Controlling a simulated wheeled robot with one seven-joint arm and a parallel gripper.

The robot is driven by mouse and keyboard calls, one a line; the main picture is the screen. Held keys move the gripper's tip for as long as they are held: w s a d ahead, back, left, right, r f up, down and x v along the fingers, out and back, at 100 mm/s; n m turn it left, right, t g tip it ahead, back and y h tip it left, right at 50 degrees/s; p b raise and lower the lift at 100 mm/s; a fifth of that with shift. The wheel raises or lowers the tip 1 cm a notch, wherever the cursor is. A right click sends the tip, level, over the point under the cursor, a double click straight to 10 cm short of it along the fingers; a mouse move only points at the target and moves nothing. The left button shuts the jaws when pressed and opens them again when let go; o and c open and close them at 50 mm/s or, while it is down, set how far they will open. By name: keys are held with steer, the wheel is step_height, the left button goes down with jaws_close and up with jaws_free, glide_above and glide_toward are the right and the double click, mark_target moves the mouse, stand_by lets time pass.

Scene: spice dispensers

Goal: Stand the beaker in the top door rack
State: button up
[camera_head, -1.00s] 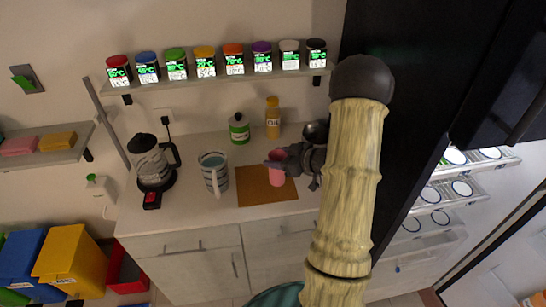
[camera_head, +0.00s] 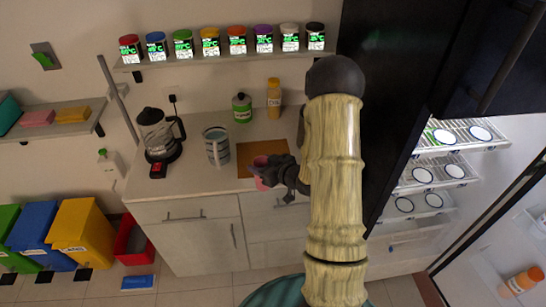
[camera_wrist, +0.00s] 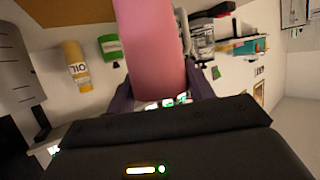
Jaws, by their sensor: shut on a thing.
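The pink beaker (camera_head: 259,172) is held in my gripper (camera_head: 268,174) at the front part of the brown mat (camera_head: 262,149) in the head view. It covers part of the mat, and I cannot tell its exact height. In the wrist view the pink beaker (camera_wrist: 150,45) fills the upper middle as a smooth cylinder between my fingers (camera_wrist: 160,97). Its far end is cut off by the picture edge. The open fridge stands at the right, with lit shelves (camera_head: 432,172). Its door (camera_head: 500,240) shows at the lower right, partly cut off; its top rack cannot be made out.
The dark fridge side (camera_head: 385,130) rises right of my arm. An orange bottle (camera_head: 525,280) sits in the door.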

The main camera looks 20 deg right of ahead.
steer(key=s+a+f+m+h, duration=0.2)
steer(key=a+f+m+h, duration=0.2)
steer(key=a+f, duration=0.4)
step_height(320, 180, down, 2)
steer(key=shift+s+f+t+h, duration=0.1)
steer(key=shift+s+t+h, duration=0.2)
steer(key=shift+s+t, duration=0.1)
steer(key=shift+w, duration=0.2)
